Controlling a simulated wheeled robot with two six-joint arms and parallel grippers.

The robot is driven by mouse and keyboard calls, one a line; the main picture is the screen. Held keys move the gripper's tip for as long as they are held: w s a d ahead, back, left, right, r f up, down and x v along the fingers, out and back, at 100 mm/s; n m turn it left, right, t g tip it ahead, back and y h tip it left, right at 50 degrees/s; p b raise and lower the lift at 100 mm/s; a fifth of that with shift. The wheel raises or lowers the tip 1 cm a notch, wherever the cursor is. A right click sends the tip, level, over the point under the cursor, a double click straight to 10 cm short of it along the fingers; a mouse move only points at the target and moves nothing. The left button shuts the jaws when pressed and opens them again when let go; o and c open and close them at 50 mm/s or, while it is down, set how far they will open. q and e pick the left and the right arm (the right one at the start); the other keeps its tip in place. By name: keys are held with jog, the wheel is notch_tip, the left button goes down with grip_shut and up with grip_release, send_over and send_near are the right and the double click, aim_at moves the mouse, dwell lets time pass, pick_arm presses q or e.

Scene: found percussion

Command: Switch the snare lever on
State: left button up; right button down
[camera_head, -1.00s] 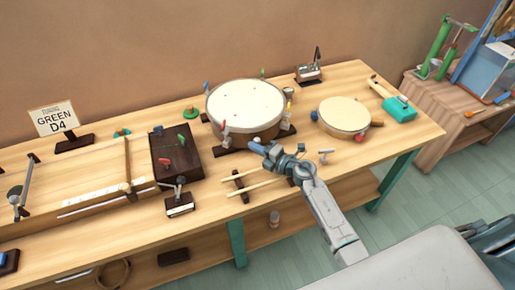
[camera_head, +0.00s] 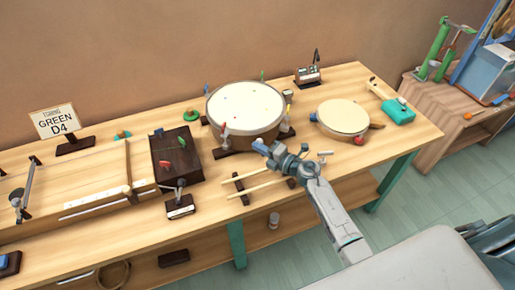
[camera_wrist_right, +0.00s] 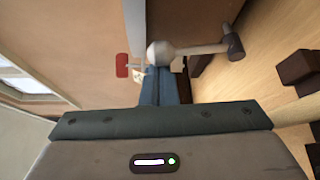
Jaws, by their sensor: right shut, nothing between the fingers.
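The snare drum (camera_head: 245,105) with its pale round head stands in a dark cradle near the middle of the bench. In the right wrist view, a lever (camera_wrist_right: 200,49) with a pale ball end and a dark pivot block lies just beyond my fingertips. The ball looks very close to the fingers; I cannot tell whether they touch. My right gripper (camera_head: 259,146) is shut and empty at the drum's front side. It also shows in the right wrist view (camera_wrist_right: 160,88). In the head view the gripper hides the lever. My left gripper is out of view.
Two drumsticks (camera_head: 257,188) lie on a dark rest in front of the drum. A smaller drum (camera_head: 343,116) stands to the right. A dark box (camera_head: 178,158) and a small lever stand (camera_head: 180,206) are to the left. A sign (camera_head: 54,121) stands at the far left.

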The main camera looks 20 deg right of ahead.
aim_at(262, 141)
jog(key=shift+d+r+m, duration=0.2)
jog(key=shift+d+m, duration=0.4)
jog(key=shift+d, duration=0.9)
jog(key=shift+r, duration=0.1)
jog(key=s+a+r, duration=0.2)
jog(key=s+a, duration=0.1)
jog(key=s, duration=0.4)
jog(key=s+a+r+b, duration=0.1)
jog(key=s+a+r, duration=0.1)
jog(key=s, duration=0.5)
jog(key=shift+s+a+r, duration=0.4)
jog(key=shift+a, duration=0.05)
